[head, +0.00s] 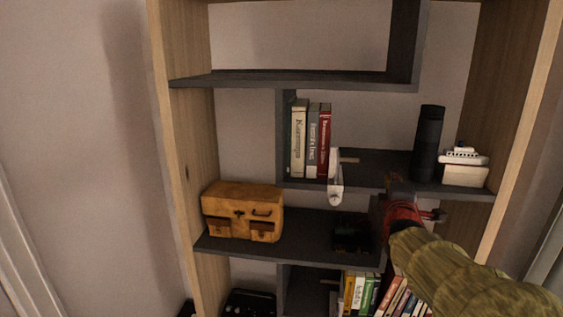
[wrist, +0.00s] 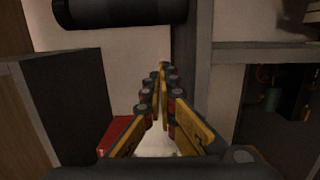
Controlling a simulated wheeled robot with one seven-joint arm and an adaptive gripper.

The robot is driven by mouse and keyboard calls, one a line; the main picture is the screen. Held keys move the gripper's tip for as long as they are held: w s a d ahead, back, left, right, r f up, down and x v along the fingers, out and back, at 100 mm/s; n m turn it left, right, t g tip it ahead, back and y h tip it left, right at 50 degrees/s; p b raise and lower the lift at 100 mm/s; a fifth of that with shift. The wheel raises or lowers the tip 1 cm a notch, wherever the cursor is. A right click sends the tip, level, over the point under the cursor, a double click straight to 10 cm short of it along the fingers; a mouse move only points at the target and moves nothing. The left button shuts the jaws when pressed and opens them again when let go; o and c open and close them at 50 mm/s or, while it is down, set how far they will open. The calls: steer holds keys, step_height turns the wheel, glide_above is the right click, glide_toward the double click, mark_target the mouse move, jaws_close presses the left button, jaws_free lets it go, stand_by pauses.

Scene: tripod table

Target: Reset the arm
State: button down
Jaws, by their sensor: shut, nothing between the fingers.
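My gripper (wrist: 163,72) shows in the wrist view with its two yellow-and-black fingers drawn together at the tips, and nothing is between them. In the head view my arm comes in from the lower right, in front of the shelving unit (head: 320,77). Its red wrist part is at the right end of the lower middle shelf. The fingertips are hard to make out in the head view.
A black cylinder (head: 428,143) and a small white ship model (head: 463,157) stand on the shelf above my wrist. Upright books (head: 311,140) stand left of them. A yellow-brown case (head: 243,211) sits lower left. A dark object (head: 350,233) lies near my wrist.

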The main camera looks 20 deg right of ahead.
steer(key=a+f+m+g+y, duration=0.1)
steer(key=a+f+m+y, duration=0.15)
steer(key=f, duration=0.25)
steer(key=a+f+m+g+y, duration=0.1)
steer(key=f+m, duration=0.2)
steer(key=f, duration=0.3)
steer(key=s+a+f+m+g+y+b, duration=0.2)
steer(key=s+a+f+b, duration=0.8)
steer(key=a+f, duration=0.5)
steer(key=s+a+f+m+g+y+b, duration=0.2)
steer(key=s+a+f+g+y+b, duration=0.2)
steer(key=s+a+f+b, duration=0.6)
steer(key=s+a+f+y, duration=0.2)
steer(key=s+a+f, duration=0.1)
steer(key=a+f, duration=0.2)
steer(key=shift+a+f+m, duration=0.35)
steer(key=shift+a, duration=0.45)
